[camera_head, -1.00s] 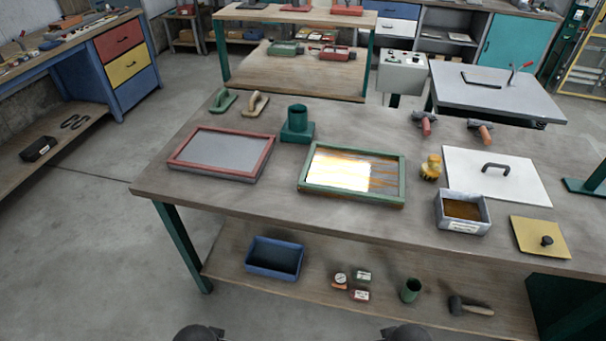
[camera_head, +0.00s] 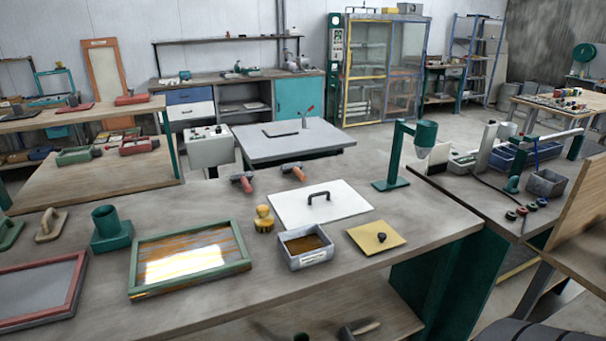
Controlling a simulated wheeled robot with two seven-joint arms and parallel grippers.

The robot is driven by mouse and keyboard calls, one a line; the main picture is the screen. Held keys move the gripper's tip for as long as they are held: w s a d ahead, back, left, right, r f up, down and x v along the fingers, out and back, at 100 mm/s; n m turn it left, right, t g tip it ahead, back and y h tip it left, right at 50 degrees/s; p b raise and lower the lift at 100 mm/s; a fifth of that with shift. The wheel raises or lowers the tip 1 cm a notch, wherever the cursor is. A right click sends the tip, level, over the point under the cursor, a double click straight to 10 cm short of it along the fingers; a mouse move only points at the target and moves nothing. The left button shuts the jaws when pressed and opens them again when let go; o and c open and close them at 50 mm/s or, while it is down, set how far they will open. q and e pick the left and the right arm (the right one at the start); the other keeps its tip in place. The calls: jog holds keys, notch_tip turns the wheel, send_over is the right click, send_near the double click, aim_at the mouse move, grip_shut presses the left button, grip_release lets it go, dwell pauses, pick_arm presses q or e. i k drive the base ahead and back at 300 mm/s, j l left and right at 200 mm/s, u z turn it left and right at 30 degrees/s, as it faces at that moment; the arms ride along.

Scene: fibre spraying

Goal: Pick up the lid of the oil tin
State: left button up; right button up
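An open grey tin (camera_head: 306,262) with brown contents and a white label on its front stands near the front edge of the wooden workbench. Neither of my grippers shows in this view.
A green-framed screen (camera_head: 190,259) and a yellow knobbed object (camera_head: 264,219) stand left of the tin. A green stand (camera_head: 391,184) rises to the right. The bench right of the lid is clear.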

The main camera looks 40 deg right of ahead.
aim_at(374, 237)
jog(key=z, duration=1.65)
